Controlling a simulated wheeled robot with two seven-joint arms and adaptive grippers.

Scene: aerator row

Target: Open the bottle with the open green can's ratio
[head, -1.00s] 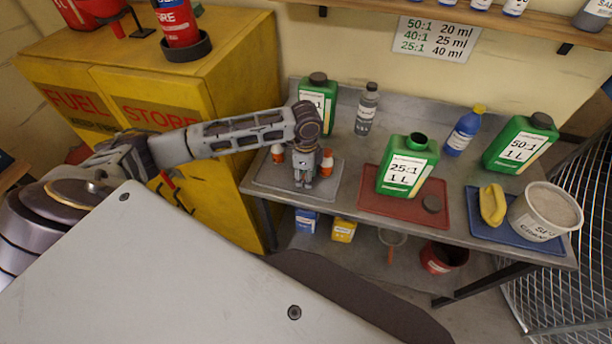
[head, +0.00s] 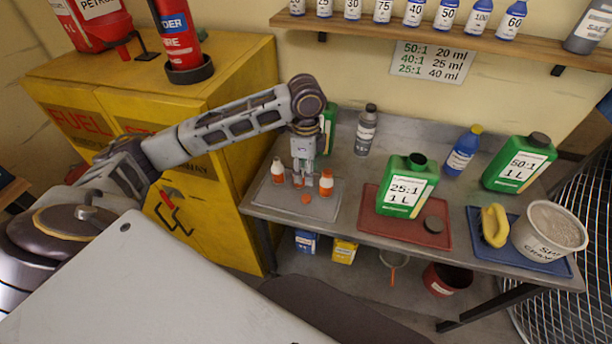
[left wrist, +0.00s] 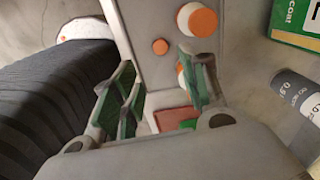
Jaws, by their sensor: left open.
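The green can (head: 405,190) labelled 25:1 stands on a red tray (head: 372,217), with a dark cap (head: 433,224) lying beside it. On the grey tray (head: 262,197) stand two small white-and-orange bottles, one left (head: 278,171) and one right (head: 326,183). A small orange disc (head: 306,198), like a cap, lies in front; the left wrist view shows it too (left wrist: 160,46). My left gripper (head: 301,166) is open above the tray, pointing down between the bottles. Something orange shows behind its fingers, partly hidden. The bottle labels are too small to read. My right gripper is out of view.
A wall sign (head: 432,61) pairs 50:1, 40:1 and 25:1 with millilitres. Another green can (head: 329,127) and a grey bottle (head: 366,130) stand behind. A 50:1 can (head: 519,163), blue bottle (head: 463,150) and white tub (head: 550,232) are to the right.

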